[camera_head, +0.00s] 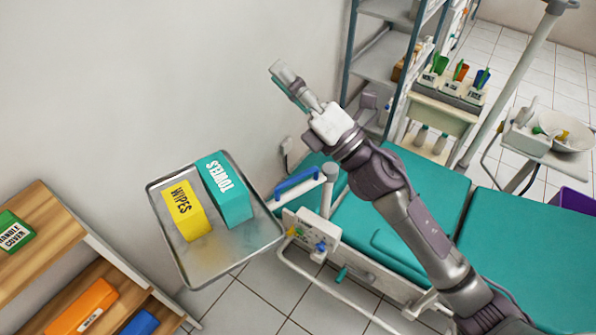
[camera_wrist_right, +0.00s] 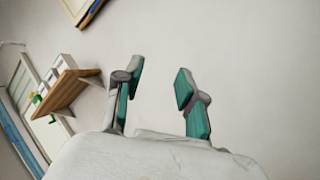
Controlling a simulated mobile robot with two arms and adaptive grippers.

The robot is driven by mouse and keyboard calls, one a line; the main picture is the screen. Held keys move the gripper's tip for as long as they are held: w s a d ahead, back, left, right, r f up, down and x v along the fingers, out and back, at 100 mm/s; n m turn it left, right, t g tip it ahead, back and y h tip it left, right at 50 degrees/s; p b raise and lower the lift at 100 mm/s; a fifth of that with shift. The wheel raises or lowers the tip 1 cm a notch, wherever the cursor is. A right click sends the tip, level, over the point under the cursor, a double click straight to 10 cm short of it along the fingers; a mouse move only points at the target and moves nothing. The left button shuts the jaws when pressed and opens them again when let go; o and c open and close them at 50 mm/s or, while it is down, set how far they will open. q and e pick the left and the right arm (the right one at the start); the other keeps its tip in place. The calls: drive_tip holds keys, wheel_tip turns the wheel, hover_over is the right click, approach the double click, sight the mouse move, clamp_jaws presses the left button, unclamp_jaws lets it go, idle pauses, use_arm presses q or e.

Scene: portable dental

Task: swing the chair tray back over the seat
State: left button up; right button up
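The metal chair tray (camera_head: 232,248) is out to the left of the teal chair seat (camera_head: 355,226), over the floor. It carries a yellow wipes box (camera_head: 184,212) and a teal towels box (camera_head: 226,190). A blue handle bar (camera_head: 297,180) is between the tray and the chair's upright post. My right gripper (camera_head: 286,84) is above and beyond the handle, apart from it and from the tray, near the wall. In the right wrist view my right gripper (camera_wrist_right: 160,88) has its teal-padded fingers spread, with only wall between them. My left gripper is not in view.
A wooden shelf (camera_head: 35,240) with boxes stands at the lower left. A metal rack (camera_head: 375,58) and a small cart (camera_head: 438,112) with labelled cups are behind the chair. A basin (camera_head: 566,132) is at right. My right arm crosses over the chair.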

drive_tip(key=s+a+n+g+y, duration=0.2)
drive_tip(key=a+n+g+y, duration=0.15)
drive_tip(key=n+g, duration=0.5)
drive_tip(key=n+g+h, duration=0.7)
drive_tip(key=n+h, duration=1)
drive_tip(key=n, duration=0.1)
approach(295, 178)
drive_tip(key=p+x, duration=0.4)
drive_tip(key=x, duration=0.2)
drive_tip(key=shift+a+f, duration=0.25)
drive_tip(key=shift+f, duration=0.05)
drive_tip(key=shift+x, duration=0.8)
drive_tip(key=shift+d, duration=0.1)
clamp_jaws()
